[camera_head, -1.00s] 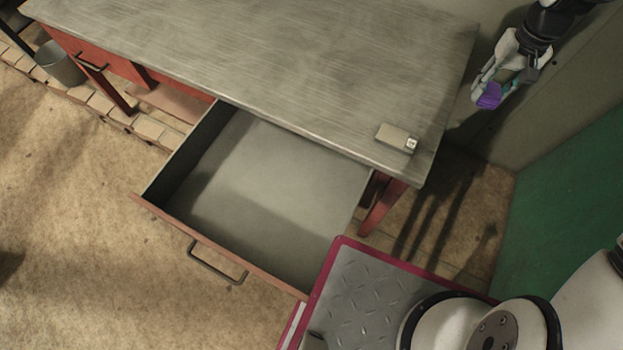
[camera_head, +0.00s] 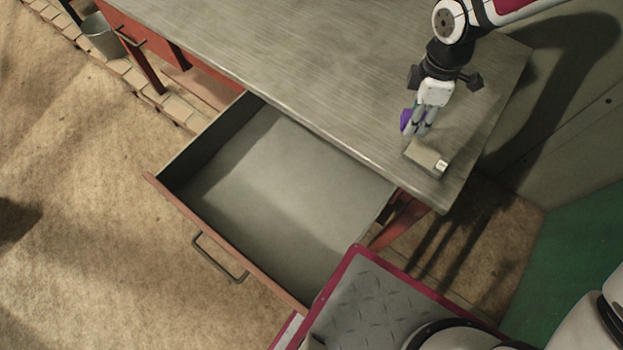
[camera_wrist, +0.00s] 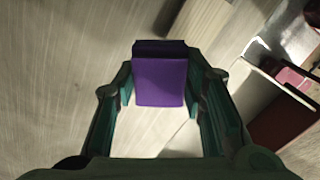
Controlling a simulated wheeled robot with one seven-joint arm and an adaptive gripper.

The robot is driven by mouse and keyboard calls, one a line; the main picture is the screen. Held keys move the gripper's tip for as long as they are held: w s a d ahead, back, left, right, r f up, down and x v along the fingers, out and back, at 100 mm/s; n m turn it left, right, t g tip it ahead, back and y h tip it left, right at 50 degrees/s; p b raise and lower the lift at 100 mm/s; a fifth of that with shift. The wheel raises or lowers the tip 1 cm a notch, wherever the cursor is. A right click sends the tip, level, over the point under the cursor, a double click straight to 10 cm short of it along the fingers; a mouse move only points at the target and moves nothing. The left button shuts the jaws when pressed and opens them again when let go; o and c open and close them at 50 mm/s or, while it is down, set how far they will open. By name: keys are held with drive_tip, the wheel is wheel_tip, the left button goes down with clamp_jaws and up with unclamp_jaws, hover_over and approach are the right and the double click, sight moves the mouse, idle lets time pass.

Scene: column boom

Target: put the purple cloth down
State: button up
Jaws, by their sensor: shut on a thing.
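The purple cloth (camera_head: 405,121) is a small folded block held at the end of my gripper (camera_head: 418,133), over the right part of the tabletop in the head view. In the wrist view the cloth (camera_wrist: 160,80) sits between the two fingers of my gripper (camera_wrist: 160,88), which are shut on it. The grey table surface shows beyond it. Whether the cloth touches the tabletop I cannot tell.
A small beige box (camera_head: 426,157) lies on the grey table (camera_head: 300,60), close to my gripper near the right corner. Below the front edge a drawer (camera_head: 222,258) stands open and empty. A metal bucket (camera_head: 101,36) is at the far left. The table's left part is clear.

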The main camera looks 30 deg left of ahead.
drive_tip(key=s+a+n, duration=0.2)
drive_tip(key=n, duration=0.1)
drive_tip(key=s+a+f+n, duration=0.1)
drive_tip(key=s+a+n, duration=0.1)
drive_tip(key=n, duration=0.1)
drive_tip(key=s+a+f+n+b, duration=0.1)
drive_tip(key=s+a+n, duration=0.2)
drive_tip(key=s+a+f+n+b, duration=0.15)
drive_tip(key=s+a+n, duration=0.35)
drive_tip(key=s+n, duration=0.6)
drive_tip(key=n+b, duration=0.6)
drive_tip(key=n, duration=0.5)
hover_over(299, 215)
wheel_tip(299, 215, down, 9)
wheel_tip(299, 215, down, 10)
drive_tip(key=b, duration=0.2)
drive_tip(key=shift+r+b, duration=0.25)
drive_tip(key=shift+b, duration=0.05)
drive_tip(key=shift+f+m, duration=0.15)
drive_tip(key=shift+m, duration=0.15)
drive_tip(key=o, duration=1.1)
